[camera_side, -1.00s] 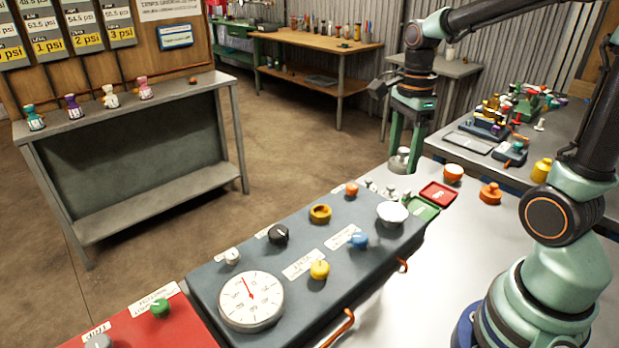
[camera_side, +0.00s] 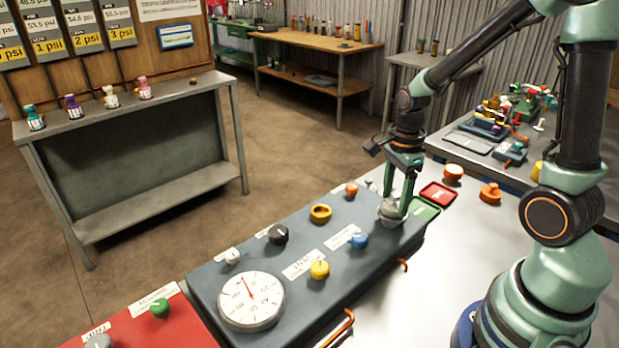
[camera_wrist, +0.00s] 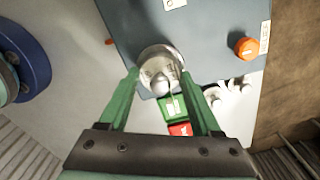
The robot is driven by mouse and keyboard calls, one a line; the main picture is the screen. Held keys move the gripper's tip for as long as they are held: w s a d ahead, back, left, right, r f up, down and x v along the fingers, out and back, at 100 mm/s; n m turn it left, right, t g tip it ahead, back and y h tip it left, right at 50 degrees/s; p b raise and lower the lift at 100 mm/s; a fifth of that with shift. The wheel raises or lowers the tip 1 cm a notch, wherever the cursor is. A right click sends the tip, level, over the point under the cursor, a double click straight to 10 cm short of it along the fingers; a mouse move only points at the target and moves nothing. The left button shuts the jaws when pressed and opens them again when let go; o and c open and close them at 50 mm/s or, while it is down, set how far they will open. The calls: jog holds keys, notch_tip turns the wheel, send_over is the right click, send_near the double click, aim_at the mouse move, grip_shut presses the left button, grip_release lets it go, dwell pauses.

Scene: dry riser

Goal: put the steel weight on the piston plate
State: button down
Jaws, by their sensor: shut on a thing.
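My gripper (camera_side: 398,206) is shut on the grey steel weight (camera_side: 389,209), over the far right corner of the blue-grey tester panel. In the wrist view the weight (camera_wrist: 160,68) sits between the green fingers (camera_wrist: 160,84), with its knob towards the wrist. The weight is at the piston plate's place and hides most or all of the pale plate. I cannot tell whether the weight touches the plate or hangs just above it.
Several small pale weights (camera_wrist: 232,92) show in the wrist view. A dial gauge (camera_side: 251,300) is at the near end.

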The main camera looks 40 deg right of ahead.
aim_at(396, 194)
jog(key=shift+f, duration=0.15)
jog(key=shift+c, duration=0.4)
grip_release()
notch_tip(396, 194, up, 12)
jog(key=f, duration=0.1)
jog(key=s+a+r+n+t, duration=0.1)
jog(key=a+n, duration=0.3)
jog(key=n, duration=0.7)
jog(key=s+a+r+n+t, duration=0.1)
jog(key=a+r+n+t, duration=0.3)
jog(key=n, duration=0.7)
jog(key=shift+s+a+n+t, duration=0.25)
jog(key=shift+a+n+t, duration=0.05)
jog(key=shift+a, duration=0.2)
